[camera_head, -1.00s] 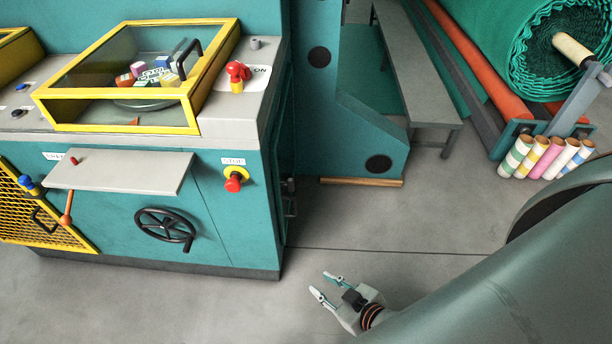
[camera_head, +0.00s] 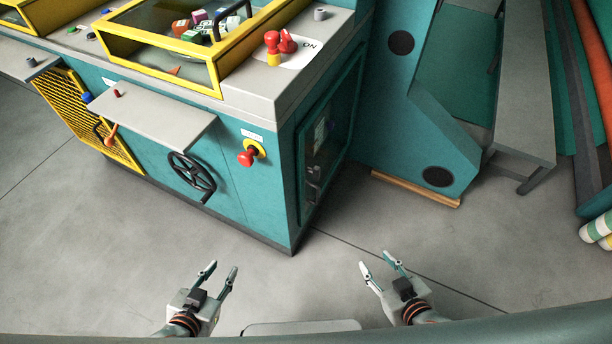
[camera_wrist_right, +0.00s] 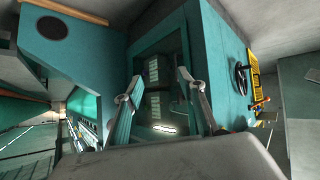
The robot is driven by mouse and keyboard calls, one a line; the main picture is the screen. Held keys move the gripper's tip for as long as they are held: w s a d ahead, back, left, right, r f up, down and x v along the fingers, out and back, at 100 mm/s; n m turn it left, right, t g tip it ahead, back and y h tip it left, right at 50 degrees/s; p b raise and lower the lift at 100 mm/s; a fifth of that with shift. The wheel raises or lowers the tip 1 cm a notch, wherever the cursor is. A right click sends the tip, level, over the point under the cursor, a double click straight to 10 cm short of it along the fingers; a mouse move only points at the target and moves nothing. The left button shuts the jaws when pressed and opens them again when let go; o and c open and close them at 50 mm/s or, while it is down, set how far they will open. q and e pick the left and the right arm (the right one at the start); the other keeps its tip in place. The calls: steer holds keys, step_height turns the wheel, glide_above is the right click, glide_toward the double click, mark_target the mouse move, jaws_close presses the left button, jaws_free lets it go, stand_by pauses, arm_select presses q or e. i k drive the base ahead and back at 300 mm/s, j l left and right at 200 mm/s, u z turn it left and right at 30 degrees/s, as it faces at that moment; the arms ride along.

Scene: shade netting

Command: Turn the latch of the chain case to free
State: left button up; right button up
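On the end face of the teal machine is a dark, framed window panel (camera_head: 322,135) with parts behind it; it may be the chain case. It also shows ahead of my right gripper in the right wrist view (camera_wrist_right: 158,55). I cannot make out a latch for certain; small dark fittings show low on that panel. My left gripper (camera_head: 221,270) is open and empty over the floor in front of the machine. My right gripper (camera_head: 377,263) is open and empty, right of the machine's corner and apart from it; its fingers also show in the wrist view (camera_wrist_right: 160,76).
The machine front carries a handwheel (camera_head: 192,177), a red stop button (camera_head: 247,158), a grey shelf (camera_head: 160,118) and a yellow mesh guard (camera_head: 88,118). A teal frame (camera_head: 425,125) with a wooden strip (camera_head: 415,188) at its foot stands right. The floor between is clear.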

mark_target(358, 55)
steer(key=l, duration=0.35)
steer(key=l+u, duration=0.15)
steer(key=u, duration=0.2)
steer(key=i+l+u, duration=0.1)
steer(key=u, duration=0.3)
steer(key=l+u, duration=0.35)
steer(key=k+l+u, duration=0.1)
steer(key=l+u, duration=0.2)
steer(key=k+l+u, duration=0.25)
steer(key=l, duration=0.25)
steer(key=k+l+u, duration=0.1)
steer(key=l, duration=0.3)
steer(key=k+l, duration=0.15)
steer(key=l, duration=0.2)
steer(key=k+l+u, duration=0.15)
steer(key=l, duration=0.25)
steer(key=k+l+u, duration=0.1)
steer(key=l, duration=0.25)
steer(key=k+l, duration=0.2)
steer(key=l, duration=0.15)
steer(key=k+l, duration=0.1)
steer(key=l, duration=0.35)
steer(key=k+l, duration=0.15)
steer(key=l, duration=0.3)
steer(key=i+l, duration=0.2)
steer(key=u, duration=0.05)
